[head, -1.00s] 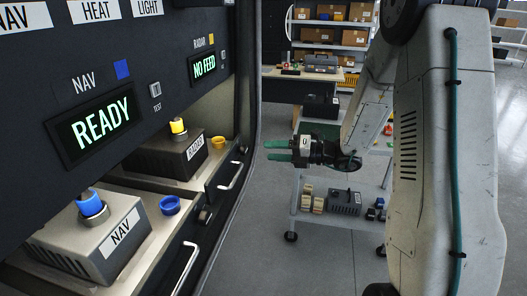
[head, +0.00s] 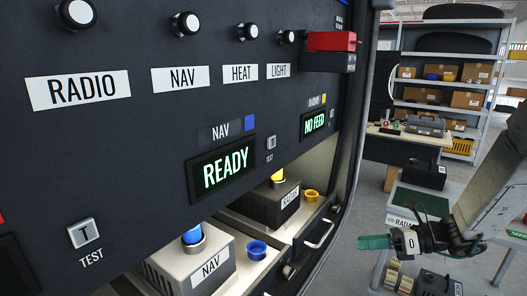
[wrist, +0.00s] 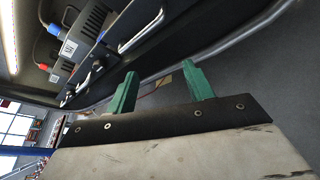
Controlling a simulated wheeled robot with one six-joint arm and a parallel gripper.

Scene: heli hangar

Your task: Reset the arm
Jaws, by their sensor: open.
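My gripper (head: 376,242) has green fingers and shows at the lower right of the head view, pointing left towards the dark panel, with clear air between. In the wrist view my gripper (wrist: 160,92) has its two green fingers spread apart with nothing between them. Part of my arm runs out of the head view at the right edge.
The panel (head: 150,130) carries a NAV display (head: 222,174) reading READY and a RADAR display (head: 314,124) reading NO FEED. Below are a NAV box (head: 205,268) and a RADAR box (head: 275,208) on trays. A cart (head: 400,215) stands beside my gripper. Shelving (head: 445,75) is behind.

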